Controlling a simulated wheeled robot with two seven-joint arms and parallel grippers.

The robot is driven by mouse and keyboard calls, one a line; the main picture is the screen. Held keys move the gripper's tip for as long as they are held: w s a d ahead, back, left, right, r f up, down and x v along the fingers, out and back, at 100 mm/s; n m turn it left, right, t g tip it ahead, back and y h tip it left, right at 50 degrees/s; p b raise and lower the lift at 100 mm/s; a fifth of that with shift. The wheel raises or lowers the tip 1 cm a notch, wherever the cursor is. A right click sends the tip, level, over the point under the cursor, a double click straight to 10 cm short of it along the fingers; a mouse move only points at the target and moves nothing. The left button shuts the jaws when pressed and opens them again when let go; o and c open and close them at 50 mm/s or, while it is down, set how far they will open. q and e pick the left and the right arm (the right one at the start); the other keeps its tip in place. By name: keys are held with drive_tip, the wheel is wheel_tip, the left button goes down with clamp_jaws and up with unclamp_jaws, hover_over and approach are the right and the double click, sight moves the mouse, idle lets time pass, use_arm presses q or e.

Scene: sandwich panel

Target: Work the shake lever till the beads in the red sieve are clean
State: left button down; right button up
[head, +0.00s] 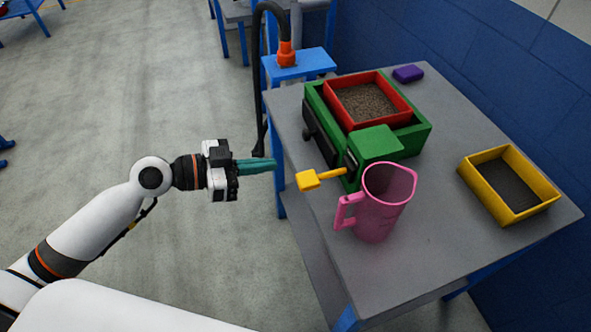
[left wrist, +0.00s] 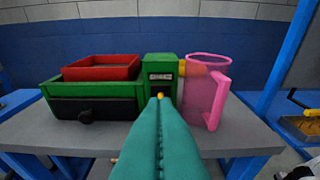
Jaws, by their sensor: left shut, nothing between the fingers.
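The red sieve (head: 368,98) sits in the green shaker housing (head: 421,133) on the table and holds brown-grey grainy material. I cannot make out clean beads in it. The shake lever (head: 308,180) has a yellow block handle and sticks out from the green box toward my left gripper. My left gripper (head: 273,164) has teal fingers, shut and empty, just left of the handle with a small gap in the head view. In the left wrist view the fingers (left wrist: 158,112) hide most of the lever. The sieve (left wrist: 100,68) also shows there, its inside hidden. My right gripper is out of view.
A pink jug (head: 378,210) stands close beside the green box and lever. A yellow tray (head: 548,203) with dark contents is at the right and a purple block (head: 408,74) at the back. A blue stand (head: 300,64) with a black hose is behind. The table's front is clear.

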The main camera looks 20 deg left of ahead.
use_arm(q)
drive_tip(key=p, duration=0.3)
hover_over(296, 175)
drive_tip(key=s, duration=0.1)
drive_tip(key=shift+s+d+f, duration=0.15)
drive_tip(key=shift+d+f, duration=0.3)
drive_tip(key=shift+f, duration=0.2)
drive_tip(key=shift+s+a+f+b, duration=0.1)
drive_tip(key=shift+a+f+b, duration=0.05)
drive_tip(key=shift+f, duration=1)
drive_tip(key=shift+s+a+f+b, duration=0.1)
drive_tip(key=shift+f+b, duration=0.05)
drive_tip(key=shift+f, duration=0.95)
